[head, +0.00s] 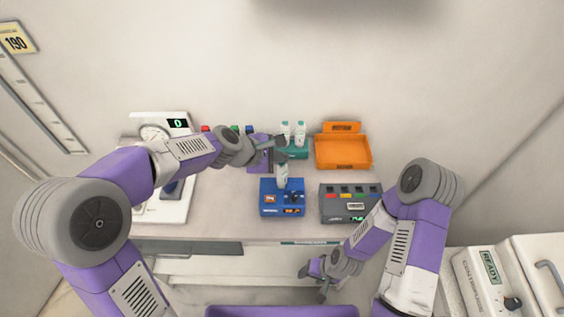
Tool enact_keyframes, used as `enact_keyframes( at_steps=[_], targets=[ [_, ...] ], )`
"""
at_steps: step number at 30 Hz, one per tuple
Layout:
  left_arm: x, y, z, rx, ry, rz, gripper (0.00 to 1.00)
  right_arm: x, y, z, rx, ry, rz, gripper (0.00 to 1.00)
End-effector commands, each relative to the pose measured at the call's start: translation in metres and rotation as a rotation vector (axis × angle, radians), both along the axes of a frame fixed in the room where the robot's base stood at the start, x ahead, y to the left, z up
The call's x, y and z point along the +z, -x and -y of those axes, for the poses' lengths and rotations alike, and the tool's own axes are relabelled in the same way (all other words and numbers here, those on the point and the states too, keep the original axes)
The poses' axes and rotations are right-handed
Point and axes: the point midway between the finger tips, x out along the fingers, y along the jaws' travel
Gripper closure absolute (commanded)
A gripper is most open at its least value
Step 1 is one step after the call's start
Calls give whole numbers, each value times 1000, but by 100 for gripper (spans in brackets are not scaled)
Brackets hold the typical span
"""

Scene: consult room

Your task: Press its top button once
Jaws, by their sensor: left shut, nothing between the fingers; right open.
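The task line does not name the device. A blue box device (268,208) stands near the table's front, with a dark knob, a small orange display and a pale upright part (282,177) at its top. A dark grey device (338,205) to its right has a row of coloured buttons (346,195) and a green display. My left gripper (284,148) is shut and empty, behind and above the blue device's pale part; I cannot tell whether they touch. My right gripper (314,283) is open and empty, low in front of the table edge.
A teal rack with white bottles (300,132) stands behind the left gripper. An orange tray (343,152) is at the back right. A white instrument (165,205) with a green display is at the left, partly behind my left arm. A centrifuge marked READY (482,280) is at lower right.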

Motion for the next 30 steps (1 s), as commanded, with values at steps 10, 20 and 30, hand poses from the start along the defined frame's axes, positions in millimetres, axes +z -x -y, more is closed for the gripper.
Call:
enact_keyframes(
  at_steps=[10,20,30],
  targets=[
    [-5,0,0,-1,0,-1,100,-4,0,0,0,0,0,41],
    [-6,0,0,-1,0,-1,100,-4,0,0,0,0,0,41],
    [8,0,0,0,0,-1,100,10,0,0,0,0,0,41]
  ],
)
